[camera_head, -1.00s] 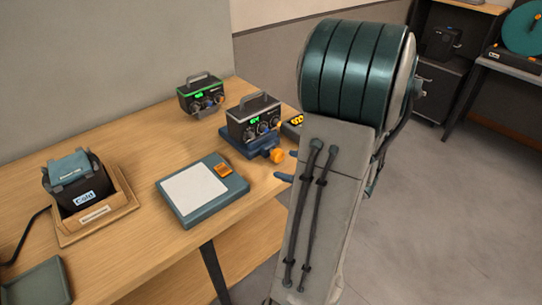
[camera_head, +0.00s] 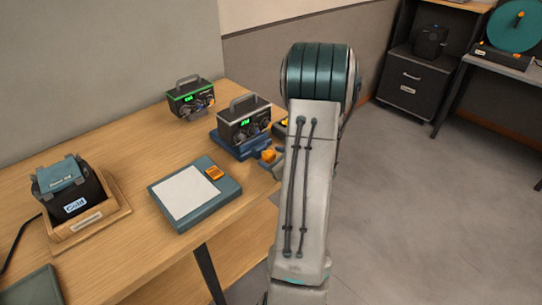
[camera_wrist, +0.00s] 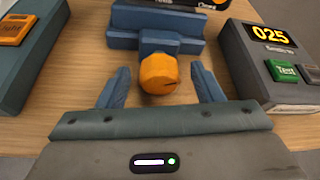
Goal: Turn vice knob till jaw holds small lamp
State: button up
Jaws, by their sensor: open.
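The blue vice (camera_head: 229,146) stands near the table's right edge, with a dark handled unit (camera_head: 243,122) showing a green display above it. I take this unit to be the small lamp, but cannot tell whether the jaw touches it. The vice's orange knob (camera_wrist: 158,74) is in the middle of the wrist view, and it also shows in the head view (camera_head: 269,156). My gripper (camera_wrist: 161,80) is open, with one blue finger on each side of the knob and a visible gap on both sides. In the head view my arm hides the gripper.
A grey box with a yellow "025" display (camera_wrist: 270,36) and a green button stands close right of my gripper. A teal pad with a white top (camera_head: 194,194) lies left of the vice. A similar handled unit (camera_head: 190,98) stands behind. A wooden cradle (camera_head: 88,222) holds a dark case.

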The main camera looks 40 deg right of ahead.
jog(key=shift+w+f, duration=0.2)
jog(key=shift+w, duration=0.25)
jog(key=c, duration=1)
jog(key=shift+o, duration=0.2)
jog(key=shift+d+r+m+y+p, duration=0.1)
jog(key=shift+d+m+y+p, duration=0.1)
jog(key=shift+m+y+p, duration=0.8)
jog(key=shift+d+m+y+p, duration=0.15)
jog(key=shift+m+y+p, duration=0.25)
jog(key=shift+m+y, duration=0.75)
jog(key=shift+m+h, duration=0.25)
jog(key=shift+m, duration=0.2)
